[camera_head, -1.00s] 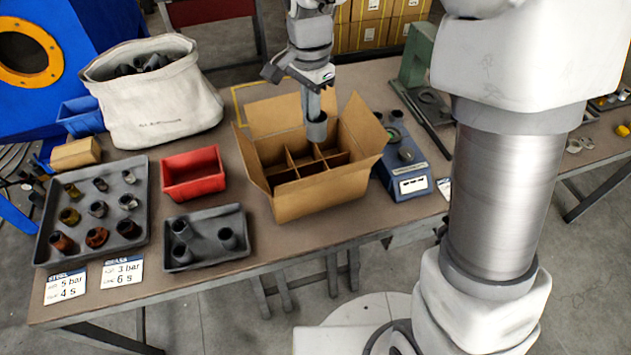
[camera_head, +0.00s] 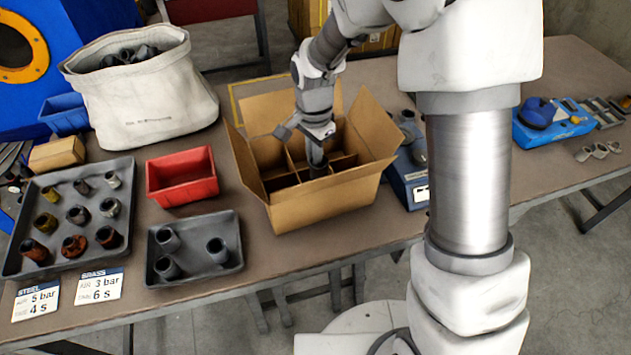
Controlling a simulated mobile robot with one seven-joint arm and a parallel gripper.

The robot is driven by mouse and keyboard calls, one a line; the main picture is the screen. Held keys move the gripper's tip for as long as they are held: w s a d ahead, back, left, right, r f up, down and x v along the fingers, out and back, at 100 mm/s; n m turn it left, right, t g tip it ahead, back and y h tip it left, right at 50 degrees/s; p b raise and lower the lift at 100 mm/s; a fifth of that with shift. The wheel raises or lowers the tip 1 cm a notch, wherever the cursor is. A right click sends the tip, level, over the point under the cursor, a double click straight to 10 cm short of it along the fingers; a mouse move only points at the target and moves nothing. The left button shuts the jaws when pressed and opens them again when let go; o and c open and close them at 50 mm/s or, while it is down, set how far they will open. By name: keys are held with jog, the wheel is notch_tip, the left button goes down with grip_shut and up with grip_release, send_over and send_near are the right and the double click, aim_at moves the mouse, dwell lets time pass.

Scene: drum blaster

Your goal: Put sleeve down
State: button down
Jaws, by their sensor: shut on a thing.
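My gripper (camera_head: 316,160) points down into the open cardboard box (camera_head: 325,208) on the table. It is shut on a dark grey sleeve (camera_head: 318,170), which sits low, inside the box among the cardboard dividers. The sleeve's lower part is hidden by the dividers and box wall, so I cannot tell whether it touches the bottom. The other compartments in view look empty. Several grey sleeves stand in the small dark tray (camera_head: 231,267) left of the box.
A red bin (camera_head: 182,178), a large tray of rusty and grey sleeves (camera_head: 18,262) and a white sack (camera_head: 150,107) stand to the left. A blue device (camera_head: 405,180) is close to the box's right side. The box flaps stand open around my gripper.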

aim_at(314, 177)
jog(key=shift+f, duration=2.55)
jog(key=shift+f+b, duration=0.1)
jog(key=shift+b, duration=0.25)
jog(key=shift+f+b, duration=0.45)
jog(key=shift+f, duration=0.1)
jog(key=c, duration=1)
grip_release()
